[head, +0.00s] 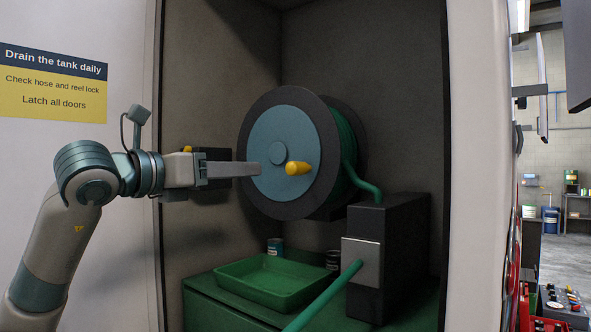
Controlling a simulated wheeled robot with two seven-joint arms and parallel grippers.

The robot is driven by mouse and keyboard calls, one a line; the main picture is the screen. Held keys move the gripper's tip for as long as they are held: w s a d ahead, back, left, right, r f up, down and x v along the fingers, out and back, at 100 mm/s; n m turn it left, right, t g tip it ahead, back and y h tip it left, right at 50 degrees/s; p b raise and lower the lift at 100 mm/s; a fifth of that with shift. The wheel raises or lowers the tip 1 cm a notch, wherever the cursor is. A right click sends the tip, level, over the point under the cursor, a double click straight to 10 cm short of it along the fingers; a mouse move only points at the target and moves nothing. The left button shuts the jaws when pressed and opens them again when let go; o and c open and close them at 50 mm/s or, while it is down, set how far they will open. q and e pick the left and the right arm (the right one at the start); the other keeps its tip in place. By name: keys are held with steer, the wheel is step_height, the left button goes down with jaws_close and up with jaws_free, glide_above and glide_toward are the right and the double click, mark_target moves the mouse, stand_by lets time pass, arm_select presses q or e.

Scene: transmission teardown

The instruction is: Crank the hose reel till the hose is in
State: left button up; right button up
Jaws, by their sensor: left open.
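The hose reel (262,140) hangs inside the open cabinet, with a blue face disc and a dark rim. Its yellow crank knob (298,168) sticks out right of the hub and a little below it. The green hose (366,182) is wound behind the rim, runs down behind a dark block and comes out at the front (325,297), leaving the picture at the bottom. My left gripper (258,170) is open in front of the reel's face, its fingers seen from the side, their tips left of the knob. No contact with the knob shows. My right gripper is not in view.
A dark block with a grey plate (362,262) stands on the cabinet's green shelf at the right. A green tray (270,283) and two small cans lie below the reel. Cabinet walls bound both sides. A sign (53,82) is on the left panel.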

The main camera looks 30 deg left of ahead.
mark_target(289, 168)
arm_select(q)
steer(key=w+p, duration=0.2)
steer(key=w, duration=0.3)
steer(key=w+d+p, duration=0.1)
steer(key=w+p, duration=0.2)
steer(key=w, duration=0.2)
steer(key=w+p, duration=0.2)
steer(key=w, duration=0.3)
steer(key=shift+w+d+r, duration=0.1)
steer(key=shift+d, duration=0.25)
steer(key=shift+w+p, duration=0.55)
steer(key=shift+w, duration=0.2)
jaws_close()
